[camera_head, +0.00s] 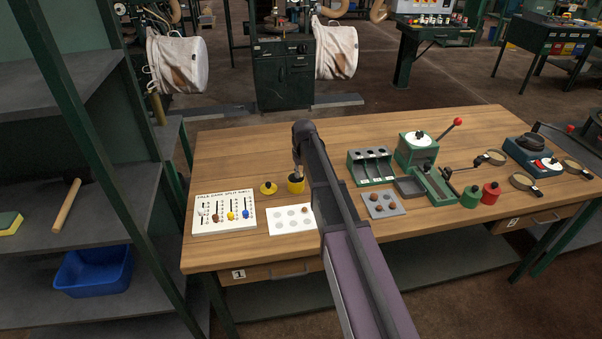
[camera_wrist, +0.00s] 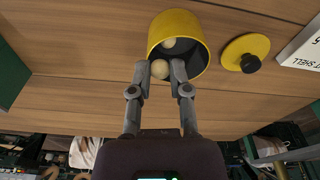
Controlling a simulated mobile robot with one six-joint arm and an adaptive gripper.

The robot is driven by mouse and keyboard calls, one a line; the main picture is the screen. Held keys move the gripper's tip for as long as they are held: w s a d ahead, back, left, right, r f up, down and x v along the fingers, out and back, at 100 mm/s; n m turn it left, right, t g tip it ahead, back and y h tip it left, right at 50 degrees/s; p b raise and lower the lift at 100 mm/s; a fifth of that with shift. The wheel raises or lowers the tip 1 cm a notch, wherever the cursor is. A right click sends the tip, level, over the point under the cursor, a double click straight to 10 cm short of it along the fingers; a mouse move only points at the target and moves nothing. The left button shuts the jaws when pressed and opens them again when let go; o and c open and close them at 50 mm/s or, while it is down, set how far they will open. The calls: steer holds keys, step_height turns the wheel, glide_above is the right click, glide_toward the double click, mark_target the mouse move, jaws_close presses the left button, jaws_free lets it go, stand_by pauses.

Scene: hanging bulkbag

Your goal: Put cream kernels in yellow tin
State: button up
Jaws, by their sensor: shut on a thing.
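The yellow tin (camera_head: 296,187) stands open on the wooden table, and it also shows in the wrist view (camera_wrist: 203,38). One cream kernel (camera_wrist: 169,43) lies inside it. My gripper (camera_wrist: 160,67) is at the tin's mouth, shut on a second cream kernel (camera_wrist: 160,70). In the head view my gripper (camera_head: 297,175) is over the tin, and its fingertips and the held kernel are hard to make out. The yellow lid (camera_head: 268,187) with a dark knob lies left of the tin and shows in the wrist view (camera_wrist: 246,53).
A white card (camera_head: 283,222) with grey circles lies in front, partly behind my arm, with a brown kernel on it. A grey tray (camera_head: 384,211) with brownish kernels, a green rack (camera_head: 371,166) and red and green tins (camera_head: 490,193) are right.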

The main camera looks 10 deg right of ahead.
steer(key=o, duration=0.7)
steer(key=shift+o, duration=0.2)
steer(key=shift+r, duration=0.25)
